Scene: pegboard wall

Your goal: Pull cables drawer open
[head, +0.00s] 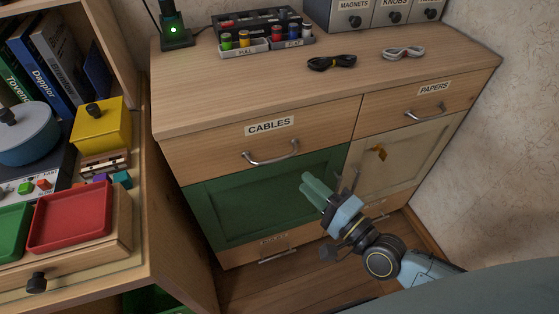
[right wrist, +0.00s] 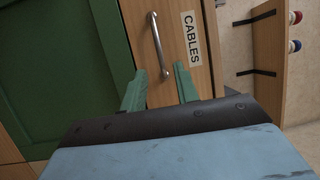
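The cables drawer (head: 215,150) is a wide wooden front with a "CABLES" label (head: 269,125) and a curved metal handle (head: 270,154). It looks shut, flush with the cabinet. My right gripper (head: 312,186) is in front of the green door, below and right of that handle, with nothing between its green fingers. In the right wrist view the fingers (right wrist: 161,80) are apart, and the handle (right wrist: 158,44) lies ahead of their tips, roughly in line with the gap. I see no contact with it. My left gripper is not in view.
The green door (head: 265,200) is below the drawer, and the papers drawer (head: 400,106) is to its right. A shelf with a red tray (head: 70,217) stands at left.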

